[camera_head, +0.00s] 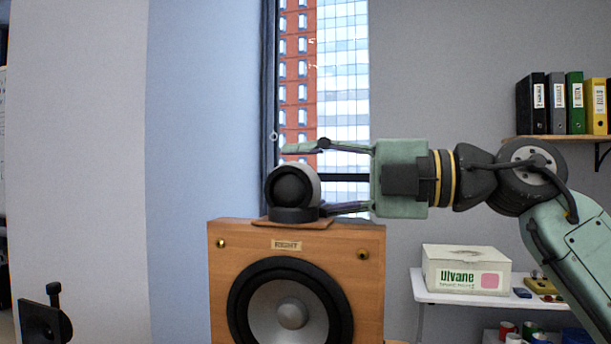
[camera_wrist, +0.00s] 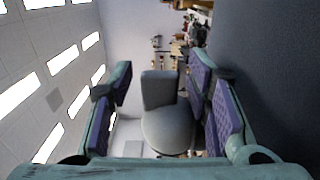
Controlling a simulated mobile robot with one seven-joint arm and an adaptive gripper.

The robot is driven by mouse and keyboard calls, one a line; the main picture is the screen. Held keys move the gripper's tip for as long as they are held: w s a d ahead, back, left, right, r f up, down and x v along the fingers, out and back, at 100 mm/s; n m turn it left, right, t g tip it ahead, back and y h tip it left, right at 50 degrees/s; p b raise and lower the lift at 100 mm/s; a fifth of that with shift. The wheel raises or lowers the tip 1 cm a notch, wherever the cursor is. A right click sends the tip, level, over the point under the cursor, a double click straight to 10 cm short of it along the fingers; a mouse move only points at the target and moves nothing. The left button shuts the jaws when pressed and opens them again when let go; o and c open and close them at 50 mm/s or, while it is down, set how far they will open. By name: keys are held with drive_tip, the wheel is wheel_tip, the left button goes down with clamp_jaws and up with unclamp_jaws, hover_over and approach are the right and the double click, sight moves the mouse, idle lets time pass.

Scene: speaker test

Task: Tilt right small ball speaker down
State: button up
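The right small ball speaker (camera_head: 308,178) is a pale sphere with a dark round face. It sits on a dark ring base (camera_head: 292,215) on top of the wooden speaker box (camera_head: 225,285) labelled RIGHT. Its dark face points toward the head camera, slightly left and down. My gripper (camera_head: 318,178) reaches in from the right and is open. One finger is above the ball with a small gap; the other is low, its tip hidden behind the ball and base. In the wrist view a pale round shape (camera_wrist: 168,132), which looks like the ball, lies between the spread fingers.
A thin board (camera_head: 318,225) lies under the ring base. A white shelf (camera_head: 440,297) with an Ulvane box (camera_head: 466,270) stands at the right, below my arm. Binders (camera_head: 556,103) stand on a wall shelf at upper right. Space left of the ball is clear.

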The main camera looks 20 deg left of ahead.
clamp_jaws()
idle(0.3)
drive_tip(key=shift+s+a+r+n, duration=0.1)
drive_tip(key=shift+s+r+n, duration=0.15)
drive_tip(key=shift+n, duration=0.55)
drive_tip(key=shift+s+r+n, duration=0.1)
drive_tip(key=shift+r+n, duration=0.2)
drive_tip(key=shift+n, duration=0.5)
drive_tip(key=shift+s+r+n, duration=0.2)
drive_tip(key=shift+r+n, duration=0.05)
drive_tip(key=shift+n, duration=0.5)
drive_tip(key=shift+s+r+n, duration=0.15)
drive_tip(key=shift+r+n, duration=0.05)
drive_tip(key=shift+n, duration=0.55)
